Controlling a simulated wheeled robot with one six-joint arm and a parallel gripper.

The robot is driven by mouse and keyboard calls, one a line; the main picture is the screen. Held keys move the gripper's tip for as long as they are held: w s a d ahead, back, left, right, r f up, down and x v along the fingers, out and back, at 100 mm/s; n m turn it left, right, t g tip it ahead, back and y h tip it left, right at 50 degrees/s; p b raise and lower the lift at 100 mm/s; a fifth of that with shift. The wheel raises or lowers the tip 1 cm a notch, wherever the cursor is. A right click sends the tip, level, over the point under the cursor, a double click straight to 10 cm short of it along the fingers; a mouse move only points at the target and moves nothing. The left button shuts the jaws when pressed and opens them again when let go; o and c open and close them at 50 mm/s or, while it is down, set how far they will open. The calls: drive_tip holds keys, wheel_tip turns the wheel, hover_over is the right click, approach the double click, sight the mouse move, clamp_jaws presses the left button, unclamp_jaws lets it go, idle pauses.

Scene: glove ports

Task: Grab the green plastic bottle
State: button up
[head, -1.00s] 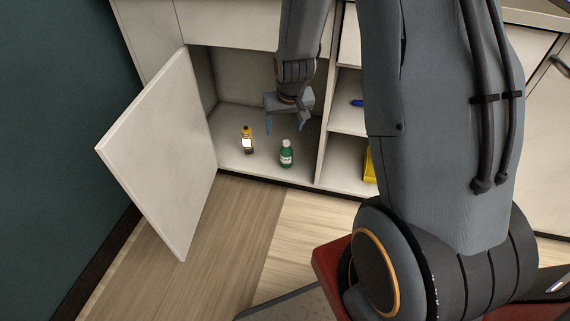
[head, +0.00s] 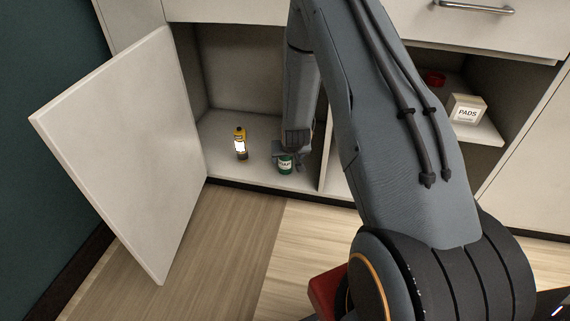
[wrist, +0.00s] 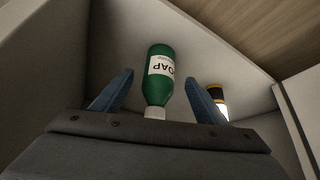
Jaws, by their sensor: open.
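The green plastic bottle (head: 285,166) has a white "SOAP" label and stands on the cabinet floor near its front edge. In the head view my gripper (head: 285,150) covers its upper part. In the wrist view the green bottle (wrist: 160,78) with its white cap lies between the two blue fingers of my gripper (wrist: 158,92). The fingers are open, one on each side, with a visible gap to the bottle on both sides.
A yellow-capped bottle (head: 240,144) stands to the left, also in the wrist view (wrist: 217,98) close beyond one finger. The open cabinet door (head: 120,160) is at the left. A divider (head: 327,150) stands at the right. A "PADS" box (head: 467,109) sits on a shelf farther right.

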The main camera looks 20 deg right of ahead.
sight(285, 160)
drive_tip(key=shift+w+b+x, duration=0.25)
drive_tip(key=shift+b+x, duration=1.8)
drive_tip(key=shift+x, duration=1.35)
drive_tip(key=shift+d+r, duration=0.15)
drive_tip(key=shift+r, duration=0.1)
drive_tip(key=c, duration=1.1)
drive_tip(key=shift+c, duration=0.2)
